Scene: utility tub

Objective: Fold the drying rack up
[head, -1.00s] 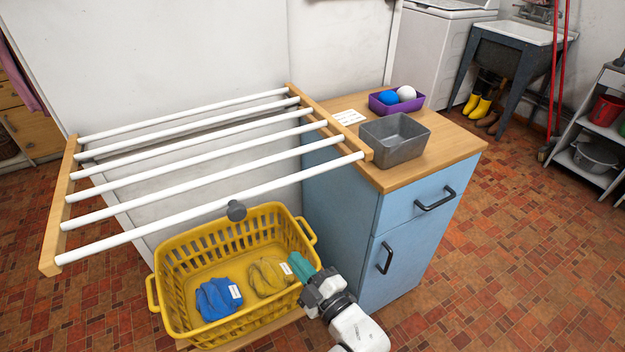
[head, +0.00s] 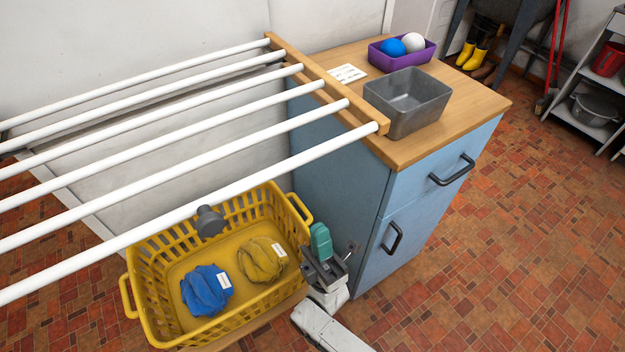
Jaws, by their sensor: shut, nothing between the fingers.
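The drying rack (head: 203,119) is a set of white rods between wooden end rails, and it sticks out level from the wall. Its right wooden rail (head: 325,82) is beside the blue cabinet's top, and its left end is out of the picture. A dark grey round knob (head: 209,221) shows just below the front rod, above the basket. My gripper (head: 320,236) has teal fingertips and is shut and empty. It points up at the right edge of the yellow basket, in front of the cabinet side and below the rack. It appears apart from the rack.
A yellow basket (head: 142,303) under the rack holds a blue cloth (head: 205,292) and a yellow cloth (head: 260,262). The blue cabinet (head: 335,185) carries a grey bin (head: 407,108) and a purple tray (head: 385,62) with two balls.

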